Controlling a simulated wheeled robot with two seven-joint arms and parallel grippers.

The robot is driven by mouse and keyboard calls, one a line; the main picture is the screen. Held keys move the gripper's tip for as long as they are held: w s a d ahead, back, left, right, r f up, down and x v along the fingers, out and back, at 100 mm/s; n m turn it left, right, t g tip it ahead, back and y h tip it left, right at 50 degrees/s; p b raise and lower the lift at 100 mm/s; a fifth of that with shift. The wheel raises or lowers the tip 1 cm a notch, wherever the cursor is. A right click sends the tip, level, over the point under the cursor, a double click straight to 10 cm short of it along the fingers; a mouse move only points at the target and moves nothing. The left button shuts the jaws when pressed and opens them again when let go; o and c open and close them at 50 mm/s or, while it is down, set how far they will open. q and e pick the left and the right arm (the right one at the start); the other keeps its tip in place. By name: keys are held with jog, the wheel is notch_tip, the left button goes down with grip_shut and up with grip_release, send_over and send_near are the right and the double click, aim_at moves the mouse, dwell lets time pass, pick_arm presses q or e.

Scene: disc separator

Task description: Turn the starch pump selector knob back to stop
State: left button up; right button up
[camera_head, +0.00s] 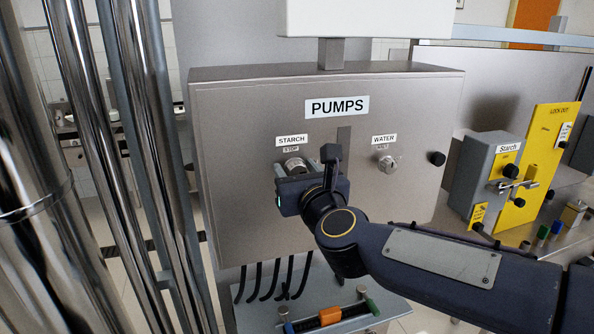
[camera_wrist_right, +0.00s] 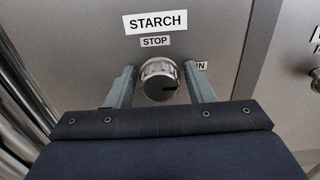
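The starch pump selector knob (camera_head: 295,166) is a round silver knob on the grey PUMPS panel (camera_head: 240,215), below the STARCH label and a small STOP label. In the right wrist view the knob (camera_wrist_right: 159,80) shows a dark pointer mark directed to the right, toward a partly covered label (camera_wrist_right: 202,66) ending in "N". My right gripper (camera_wrist_right: 158,84) is open, with one finger on each side of the knob and a gap visible on both sides. It also shows in the head view (camera_head: 295,170), in front of the panel. My left gripper is not in view.
Shiny vertical pipes (camera_head: 100,150) stand at left. A grey Starch box (camera_head: 478,180) and yellow lockout board (camera_head: 535,160) are at right.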

jog(key=c, duration=0.7)
jog(key=shift+c, duration=0.2)
jog(key=shift+n, duration=0.3)
jog(key=n, duration=0.2)
jog(key=shift+n, duration=0.3)
jog(key=n, duration=0.3)
jog(key=shift+n, duration=0.3)
jog(key=n, duration=0.5)
jog(key=shift+p, duration=0.4)
jog(key=n+p, duration=0.1)
jog(key=n, duration=0.5)
jog(key=shift+p, duration=0.3)
jog(key=shift+f, duration=0.1)
